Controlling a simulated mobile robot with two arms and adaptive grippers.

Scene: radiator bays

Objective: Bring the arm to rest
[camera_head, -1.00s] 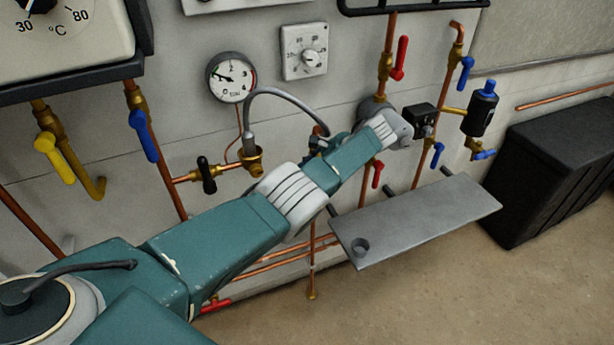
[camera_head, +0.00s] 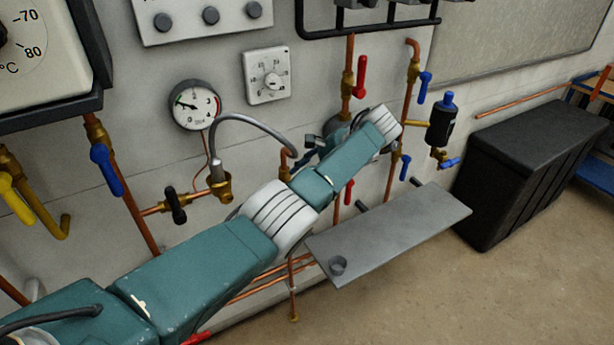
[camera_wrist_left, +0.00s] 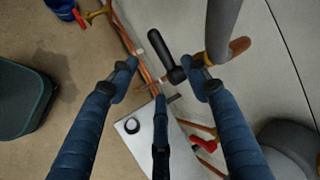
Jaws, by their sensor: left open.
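My left arm (camera_head: 205,265), teal with pale grey joints, reaches from the lower left across the front of the pipework. Its wrist end is in front of the wall pipes, above the grey shelf (camera_head: 420,225). My left gripper (camera_head: 304,153) is partly hidden beside the forearm, near the curved grey hose (camera_head: 255,118). In the left wrist view its blue fingers (camera_wrist_left: 162,72) are spread with nothing between them. A black valve handle (camera_wrist_left: 165,55) shows beyond the fingertips; contact cannot be told. My right gripper is in neither view.
A black-handled valve (camera_head: 175,205) and a pressure gauge (camera_head: 194,105) are on the wall left of the gripper. Red (camera_head: 361,76) and blue (camera_head: 424,87) valve handles lie beyond the wrist. A black bin (camera_head: 530,170) stands at right. The floor in front is open.

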